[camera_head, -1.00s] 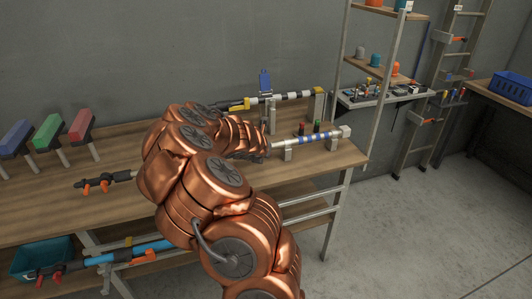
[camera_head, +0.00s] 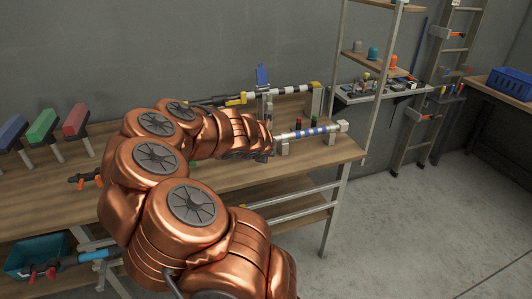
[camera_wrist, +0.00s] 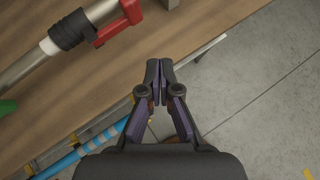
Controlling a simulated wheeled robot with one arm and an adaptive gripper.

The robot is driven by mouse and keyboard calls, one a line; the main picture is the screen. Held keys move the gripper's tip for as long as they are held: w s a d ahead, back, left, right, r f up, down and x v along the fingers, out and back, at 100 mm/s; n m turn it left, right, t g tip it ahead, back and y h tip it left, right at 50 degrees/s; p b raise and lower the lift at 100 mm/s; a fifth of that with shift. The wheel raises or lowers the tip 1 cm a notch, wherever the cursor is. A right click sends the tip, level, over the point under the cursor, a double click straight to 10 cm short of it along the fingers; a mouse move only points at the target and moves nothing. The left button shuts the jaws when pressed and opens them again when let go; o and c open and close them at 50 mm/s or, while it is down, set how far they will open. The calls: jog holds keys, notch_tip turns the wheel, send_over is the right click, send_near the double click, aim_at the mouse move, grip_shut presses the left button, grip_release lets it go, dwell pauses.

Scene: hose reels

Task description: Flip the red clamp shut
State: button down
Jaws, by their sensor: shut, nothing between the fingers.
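In the wrist view a red clamp lever (camera_wrist: 118,22) shows at the top, next to a black collar (camera_wrist: 70,29) around a pale grey pipe (camera_wrist: 24,68) at upper left. The lever is partly cut off by the frame, and I cannot tell how far it is swung. My gripper (camera_wrist: 160,72) is shut and empty, below and right of the lever and apart from it, near the bench edge. In the head view my copper arm reaches right across the bench, and the gripper is not clearly visible there.
The wooden bench (camera_head: 210,182) carries blue, green and red blocks (camera_head: 75,121) on posts at the left. A blue-banded rod (camera_head: 312,131) lies in supports at the right. A blue pipe (camera_wrist: 92,147) runs below the bench. Open floor (camera_head: 410,235) lies to the right.

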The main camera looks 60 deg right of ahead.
jog(key=shift+s+a+r, duration=0.65)
jog(key=shift+s+r, duration=0.05)
jog(key=shift+r, duration=0.2)
jog(key=shift+s+a+r, duration=0.65)
jog(key=shift+r, duration=0.2)
jog(key=w+a+r+m+h, duration=0.2)
jog(key=w+a+r+m, duration=0.15)
jog(key=r+m, duration=0.25)
jog(key=w+a+r+m+h, duration=0.1)
jog(key=w+a+r+m, duration=0.1)
jog(key=a+r+m, duration=0.3)
jog(key=s+a+f+m+y, duration=0.1)
jog(key=a+f+m+y, duration=0.15)
jog(key=a, duration=0.55)
jog(key=s+a+f+m+g+y, duration=0.1)
jog(key=a+f+m+y, duration=0.2)
jog(key=a, duration=0.4)
jog(key=s+a+f+m+y, duration=0.1)
jog(key=s+a+f+m, duration=0.2)
jog(key=a, duration=0.5)
jog(key=s+a+f+g+y, duration=0.1)
jog(key=s+a+y, duration=0.1)
jog(key=a, duration=0.7)
jog(key=s+a+f+m+g+y, duration=0.1)
jog(key=s+a+g+y, duration=0.1)
jog(key=s+a, duration=0.3)
jog(key=a+y, duration=0.1)
jog(key=a, duration=0.3)
jog(key=shift+f+y, duration=0.3)
jog(key=shift+y, duration=0.05)
